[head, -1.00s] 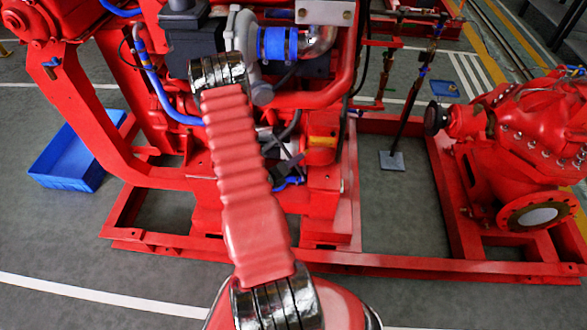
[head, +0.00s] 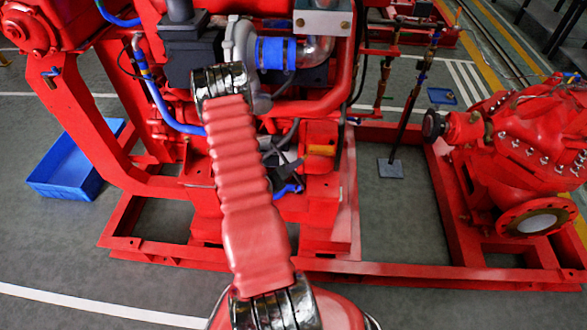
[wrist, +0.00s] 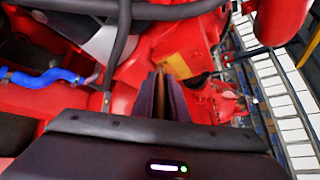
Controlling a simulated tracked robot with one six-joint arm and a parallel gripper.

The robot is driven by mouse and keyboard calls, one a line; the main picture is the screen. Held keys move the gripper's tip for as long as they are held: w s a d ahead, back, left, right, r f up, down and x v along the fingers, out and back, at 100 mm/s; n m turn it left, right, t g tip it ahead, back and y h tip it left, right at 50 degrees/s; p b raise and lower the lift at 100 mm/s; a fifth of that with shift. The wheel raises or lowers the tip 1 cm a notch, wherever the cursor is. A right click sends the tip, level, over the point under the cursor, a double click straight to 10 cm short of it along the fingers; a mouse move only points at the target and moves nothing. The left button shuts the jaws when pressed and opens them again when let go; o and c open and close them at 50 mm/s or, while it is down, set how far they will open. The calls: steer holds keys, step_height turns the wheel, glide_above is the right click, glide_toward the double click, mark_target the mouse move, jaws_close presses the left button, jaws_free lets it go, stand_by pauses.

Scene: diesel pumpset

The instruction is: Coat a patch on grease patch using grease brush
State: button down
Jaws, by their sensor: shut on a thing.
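My gripper (wrist: 163,98) shows in the wrist view as dark jaws pointing up from the lower middle. It is shut on a thin brownish piece between the jaws, which looks like the grease brush (wrist: 166,98); its tip is hard to make out. A yellow-orange patch (wrist: 178,66) on red metal lies just beyond the jaw tips, possibly the grease patch. I cannot tell whether the brush touches it. A yellow patch (head: 321,150) also shows on the red engine block in the head view. My arm hides part of the area there, and the jaws are not clear.
A blue hose (wrist: 45,78) lies left of the jaws, and dark pipes (wrist: 120,35) cross above. In the head view a blue tray (head: 68,172) stands on the floor at left. A red pump (head: 530,145) stands at right. The red base frame (head: 430,273) runs along the front.

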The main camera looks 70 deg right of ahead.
steer(key=shift+w+d, duration=0.15)
steer(key=shift+d, duration=0.55)
stand_by(0.4)
steer(key=s, duration=0.3)
steer(key=shift+s+d, duration=0.25)
steer(key=shift+d, duration=0.05)
steer(key=shift+s, duration=0.1)
stand_by(0.4)
steer(key=shift+s+d, duration=0.25)
steer(key=shift+s, duration=0.55)
steer(key=shift+s+d, duration=0.2)
steer(key=shift+s, duration=0.6)
steer(key=shift+s, duration=0.15)
steer(key=shift+s+d, duration=0.25)
steer(key=shift+s, duration=0.55)
steer(key=shift+s+d, duration=0.2)
steer(key=shift+s, duration=0.6)
steer(key=shift+a, duration=0.1)
